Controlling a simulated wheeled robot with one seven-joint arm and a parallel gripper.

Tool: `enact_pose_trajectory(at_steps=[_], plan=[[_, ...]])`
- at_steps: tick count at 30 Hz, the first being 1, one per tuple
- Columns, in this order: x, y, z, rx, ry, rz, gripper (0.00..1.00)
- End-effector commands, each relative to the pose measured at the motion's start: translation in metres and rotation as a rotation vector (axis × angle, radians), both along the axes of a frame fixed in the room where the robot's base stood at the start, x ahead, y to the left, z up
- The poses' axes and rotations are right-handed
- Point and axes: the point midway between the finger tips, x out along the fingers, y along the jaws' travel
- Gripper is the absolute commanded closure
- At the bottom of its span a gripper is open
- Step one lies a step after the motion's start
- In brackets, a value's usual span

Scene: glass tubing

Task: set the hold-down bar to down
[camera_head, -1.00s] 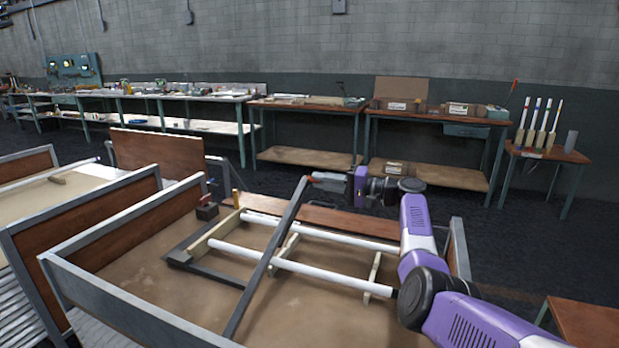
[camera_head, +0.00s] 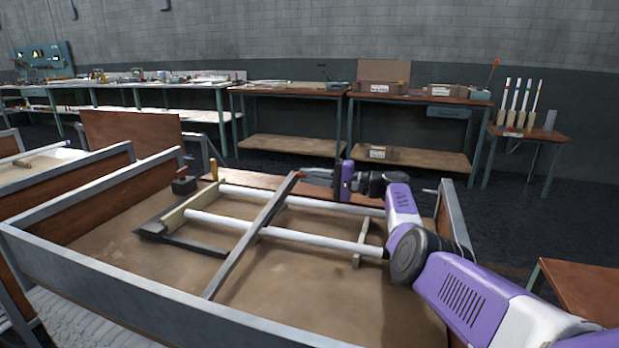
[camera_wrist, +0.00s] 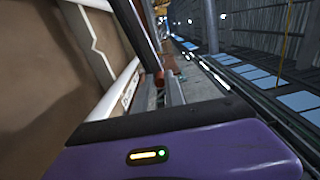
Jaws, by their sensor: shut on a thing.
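The hold-down bar (camera_head: 247,242) is a long grey bar with a reddish tip at its far end. It slants across two white glass tubes (camera_head: 283,240) in the tray-like bench and looks lowered close over them; whether it touches them I cannot tell. My gripper (camera_head: 304,174) is at the far end of the bar, shut on its reddish tip. In the wrist view the dark bar (camera_wrist: 137,35) runs down to the reddish tip (camera_wrist: 165,77) between my fingers. The tubes rest on pale wooden supports (camera_head: 362,240).
The bench has a raised grey metal rim (camera_head: 130,296) and wooden side panels. Worktables (camera_head: 410,100) line the wall behind. A small table with upright tubes (camera_head: 523,127) stands at right.

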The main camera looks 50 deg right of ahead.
Motion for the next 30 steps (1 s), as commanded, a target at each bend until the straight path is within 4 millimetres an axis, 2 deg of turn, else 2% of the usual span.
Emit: enact_pose_trajectory(at_steps=[9,10,13,23,26,30], plan=[[0.001,0.002,0.000,0.001,0.000,0.005,1.00],[0.001,0.002,0.000,0.001,0.000,0.005,0.84],[0.001,0.002,0.000,0.001,0.000,0.005,0.64],[-0.001,0.000,0.001,0.000,-0.001,0.001,0.64],[-0.007,-0.002,0.001,-0.001,-0.001,0.000,0.64],[-0.027,-0.009,0.002,0.000,0.000,-0.002,0.64]])
